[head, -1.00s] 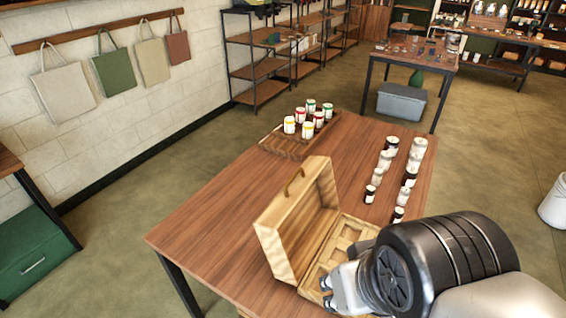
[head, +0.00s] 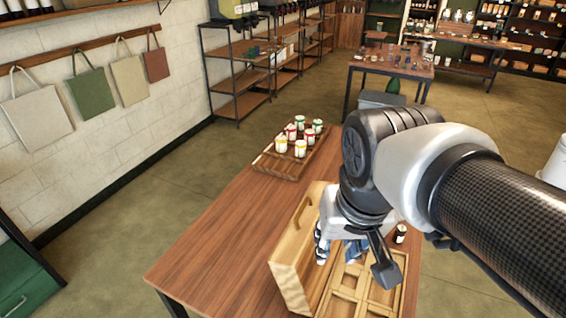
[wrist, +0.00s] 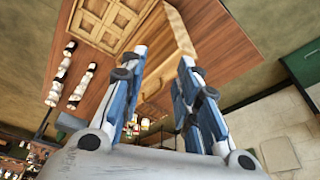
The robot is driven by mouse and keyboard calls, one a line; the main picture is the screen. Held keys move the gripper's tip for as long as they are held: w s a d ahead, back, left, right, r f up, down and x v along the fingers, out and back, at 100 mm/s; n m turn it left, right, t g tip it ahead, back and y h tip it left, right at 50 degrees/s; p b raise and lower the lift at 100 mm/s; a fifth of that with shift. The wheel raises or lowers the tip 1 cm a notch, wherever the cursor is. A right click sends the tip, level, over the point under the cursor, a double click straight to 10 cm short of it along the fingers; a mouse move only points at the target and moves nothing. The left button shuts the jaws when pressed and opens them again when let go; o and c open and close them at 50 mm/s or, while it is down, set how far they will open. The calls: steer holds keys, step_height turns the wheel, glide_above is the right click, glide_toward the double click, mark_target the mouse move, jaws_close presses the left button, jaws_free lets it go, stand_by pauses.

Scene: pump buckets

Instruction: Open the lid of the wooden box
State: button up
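The wooden box stands on the brown table with its lid (head: 290,268) raised on the left, roughly upright, a handle (head: 302,212) on its outer face. Its compartmented base (head: 385,300) lies flat to the right. My gripper (head: 338,254) is over the base, close to the lid's inner side, and hides part of both. I cannot tell whether it touches the lid. In the wrist view my gripper (wrist: 164,57) is open, with nothing clearly held between its fingers. The lid (wrist: 181,32) shows beyond the fingertips and the base (wrist: 105,22) at upper left.
A wooden tray (head: 276,168) with several small jars (head: 299,147) stands at the table's far end. A dark jar (head: 400,233) stands right of the box; more jars show in the wrist view (wrist: 60,75). The table's left part (head: 215,250) is clear.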

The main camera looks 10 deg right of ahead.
steer(key=w+r+m+g+p, duration=0.1)
steer(key=w+r+p, duration=0.35)
steer(key=w, duration=0.45)
steer(key=m+g+p, duration=0.3)
steer(key=m+p, duration=0.1)
steer(key=p, duration=0.5)
glide_above(300, 210)
steer(key=a, duration=0.2)
step_height(300, 210, down, 3)
steer(key=shift+h, duration=0.4)
steer(key=f, duration=0.6)
steer(key=d+f+b, duration=0.1)
steer(key=f, duration=0.4)
steer(key=d+f, duration=0.1)
steer(key=f, duration=0.5)
steer(key=shift+f, duration=0.35)
steer(key=shift+c, duration=0.3)
jaws_close()
